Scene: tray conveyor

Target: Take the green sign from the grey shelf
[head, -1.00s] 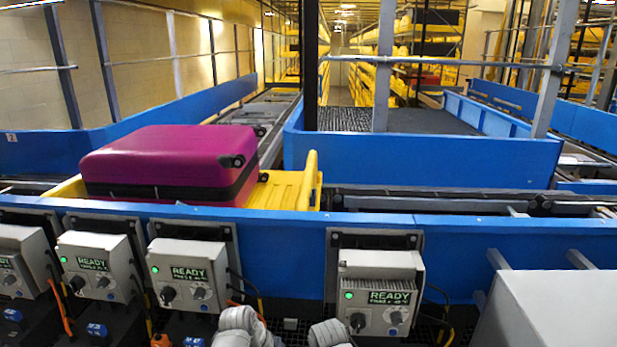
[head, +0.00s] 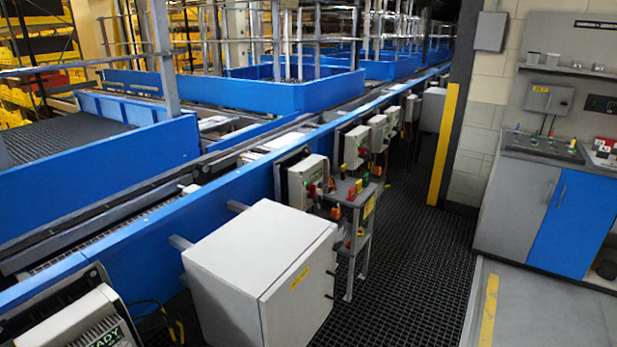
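A small grey shelf stand (head: 349,262) stands on the floor right of the conveyor, past a large white cabinet. Small red, yellow and orange items sit on its top and lower level, too small to name. A yellow label (head: 369,206) is on its side. I cannot make out a green sign on it. Neither of my grippers is in view.
The white cabinet (head: 235,262) stands between me and the shelf stand. The blue conveyor wall (head: 160,240) with control boxes (head: 305,180) runs away along the left. A dark grated walkway (head: 410,240) lies clear to the right, before a grey-blue counter (head: 545,205).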

